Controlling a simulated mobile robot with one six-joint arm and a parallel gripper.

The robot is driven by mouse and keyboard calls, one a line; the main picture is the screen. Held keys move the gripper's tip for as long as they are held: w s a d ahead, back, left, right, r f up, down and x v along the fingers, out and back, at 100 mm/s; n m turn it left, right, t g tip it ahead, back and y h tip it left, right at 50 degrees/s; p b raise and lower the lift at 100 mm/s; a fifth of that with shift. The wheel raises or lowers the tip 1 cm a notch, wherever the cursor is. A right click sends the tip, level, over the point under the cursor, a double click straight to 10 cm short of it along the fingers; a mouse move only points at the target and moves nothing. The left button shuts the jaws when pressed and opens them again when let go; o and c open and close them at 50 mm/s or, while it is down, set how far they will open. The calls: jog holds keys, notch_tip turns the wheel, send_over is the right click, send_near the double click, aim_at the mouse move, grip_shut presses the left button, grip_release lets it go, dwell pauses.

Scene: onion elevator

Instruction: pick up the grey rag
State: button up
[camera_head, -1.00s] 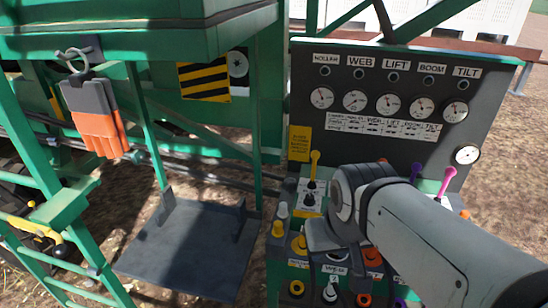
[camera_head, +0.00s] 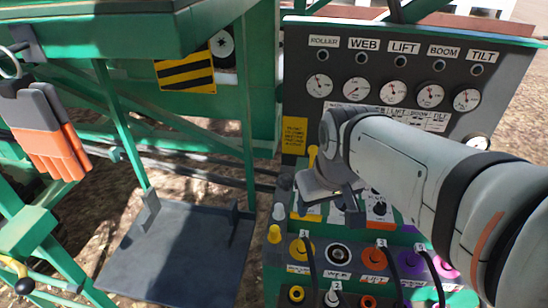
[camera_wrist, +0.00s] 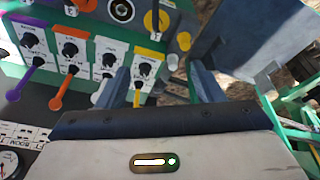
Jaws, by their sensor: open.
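I cannot make out a grey rag in either view. My gripper (camera_head: 335,208) is in front of the control panel, above its rows of knobs and levers. In the wrist view my gripper (camera_wrist: 160,82) has its two dark fingers well apart, with nothing held between them. A pair of orange and grey gloves (camera_head: 45,130) hangs from a ring at the left of the head view, far from my gripper.
The control panel (camera_head: 300,125) has gauges above and coloured levers and knobs below, such as a purple lever (camera_wrist: 20,84). A dark grey platform (camera_head: 175,255) stands left of the panel, with uprights at its sides. Green frame bars surround it.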

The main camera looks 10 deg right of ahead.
jog(key=shift+o, duration=0.7)
jog(key=w+n, duration=0.2)
jog(key=w, duration=0.5)
jog(key=shift+w+f+g+b, duration=0.15)
jog(key=shift+w+g+b, duration=0.05)
jog(key=shift+g+b, duration=0.2)
jog(key=n+g+b, duration=0.2)
jog(key=n+b, duration=0.1)
jog(key=n, duration=0.8)
send_over(285, 177)
notch_tip(285, 177, down, 18)
jog(key=shift+d, duration=0.1)
notch_tip(285, 177, down, 8)
jog(key=shift+p, duration=0.8)
jog(key=c, duration=1.1)
jog(key=shift+w, duration=0.1)
jog(key=shift+c, duration=0.2)
